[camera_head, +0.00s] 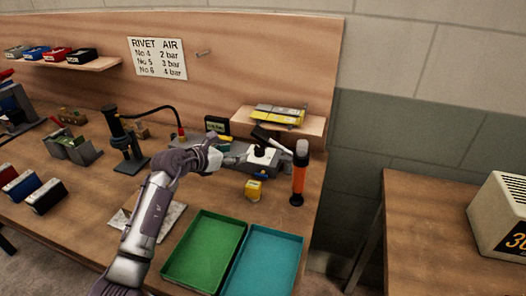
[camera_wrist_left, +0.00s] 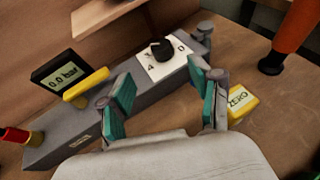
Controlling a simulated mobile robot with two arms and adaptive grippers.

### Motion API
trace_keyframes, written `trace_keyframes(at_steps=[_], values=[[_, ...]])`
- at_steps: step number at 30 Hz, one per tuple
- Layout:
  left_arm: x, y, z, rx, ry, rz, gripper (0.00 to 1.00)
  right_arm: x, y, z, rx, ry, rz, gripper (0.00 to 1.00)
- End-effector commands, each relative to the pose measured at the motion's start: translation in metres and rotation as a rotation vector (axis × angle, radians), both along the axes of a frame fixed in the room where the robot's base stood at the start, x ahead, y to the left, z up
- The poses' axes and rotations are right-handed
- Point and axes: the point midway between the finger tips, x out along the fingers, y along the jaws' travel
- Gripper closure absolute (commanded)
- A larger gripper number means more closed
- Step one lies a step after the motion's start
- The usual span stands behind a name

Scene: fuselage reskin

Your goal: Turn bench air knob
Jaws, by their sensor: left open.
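In the head view the knob (camera_head: 261,152) shows just beyond my left gripper. A small display (camera_wrist_left: 62,80) on the housing reads 0.0 bar, with a yellow lever or handle (camera_wrist_left: 87,85) beside it. My left gripper (camera_wrist_left: 165,95) is open, its teal-padded fingers apart and nothing between them. The knob lies ahead of the fingertips, apart from them. In the head view the left gripper (camera_head: 232,158) is over the housing. My right gripper does not show.
A small yellow block (camera_head: 253,190) marked ZERO sits in front. Green (camera_head: 205,251) and teal (camera_head: 264,262) trays lie nearer. A wooden shelf (camera_head: 277,125) hangs behind.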

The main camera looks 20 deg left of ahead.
Motion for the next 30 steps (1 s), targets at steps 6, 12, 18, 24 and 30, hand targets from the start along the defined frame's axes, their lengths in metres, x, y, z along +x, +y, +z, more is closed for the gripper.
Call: trace_keyframes(at_steps=[6, 12, 18, 24, 30], values=[[0.033, -0.017, -0.011, -0.008, 0.001, 0.000, 0.36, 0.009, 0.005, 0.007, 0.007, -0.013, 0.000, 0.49], [0.069, -0.034, -0.029, -0.006, 0.002, -0.002, 0.36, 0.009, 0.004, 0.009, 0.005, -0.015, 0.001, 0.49], [0.094, -0.044, -0.042, -0.005, 0.000, 0.000, 0.36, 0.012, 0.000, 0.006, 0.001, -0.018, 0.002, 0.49], [0.107, -0.050, -0.048, -0.003, 0.000, -0.001, 0.36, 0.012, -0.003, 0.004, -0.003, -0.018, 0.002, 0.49], [0.109, -0.051, -0.049, -0.002, -0.001, -0.001, 0.36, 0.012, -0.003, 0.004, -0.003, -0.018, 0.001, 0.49]])
